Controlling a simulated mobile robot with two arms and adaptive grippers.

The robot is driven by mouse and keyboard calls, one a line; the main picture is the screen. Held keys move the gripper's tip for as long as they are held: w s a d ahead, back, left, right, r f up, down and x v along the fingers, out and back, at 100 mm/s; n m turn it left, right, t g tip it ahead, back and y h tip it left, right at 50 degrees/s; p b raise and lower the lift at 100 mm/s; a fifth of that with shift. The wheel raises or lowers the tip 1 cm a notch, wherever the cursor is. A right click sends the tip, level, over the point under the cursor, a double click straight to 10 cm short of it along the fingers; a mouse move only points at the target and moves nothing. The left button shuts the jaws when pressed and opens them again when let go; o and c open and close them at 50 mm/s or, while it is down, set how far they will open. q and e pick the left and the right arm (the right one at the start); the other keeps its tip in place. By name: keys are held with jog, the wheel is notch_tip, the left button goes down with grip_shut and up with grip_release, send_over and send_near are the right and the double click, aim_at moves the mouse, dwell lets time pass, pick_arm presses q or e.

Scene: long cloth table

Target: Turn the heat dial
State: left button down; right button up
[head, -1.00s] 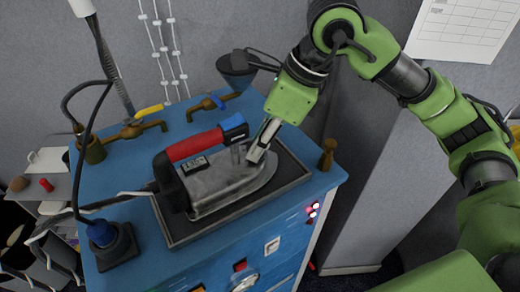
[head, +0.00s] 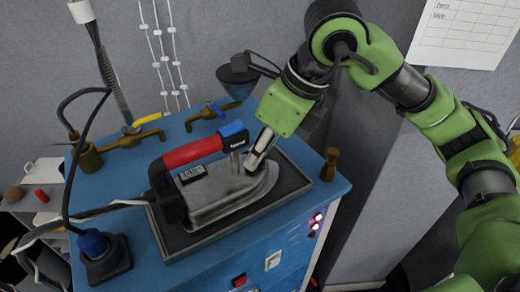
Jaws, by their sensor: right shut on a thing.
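A steam iron with a grey metal body (head: 225,198) and a red handle (head: 192,153) with a blue front end (head: 234,130) rests on a dark tray (head: 290,186) on the blue workstation. My right gripper (head: 252,165) comes down from above onto the front upper part of the iron, just right of the handle's blue end. Its fingers are shut on a small part there, which seems to be the heat dial; the fingers hide it, so its setting cannot be read. My left gripper is not in view.
The blue workstation top (head: 160,152) carries brass pipe fittings (head: 130,138), a dark funnel (head: 238,78), a wooden peg (head: 329,165) and a black-based blue fitting (head: 105,257). A cable runs left from the iron. Lit switches (head: 316,222) sit on the front panel.

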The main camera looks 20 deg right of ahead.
jog(key=o, duration=1.1)
jog(key=v, duration=1.2)
jog(key=shift+a, duration=0.1)
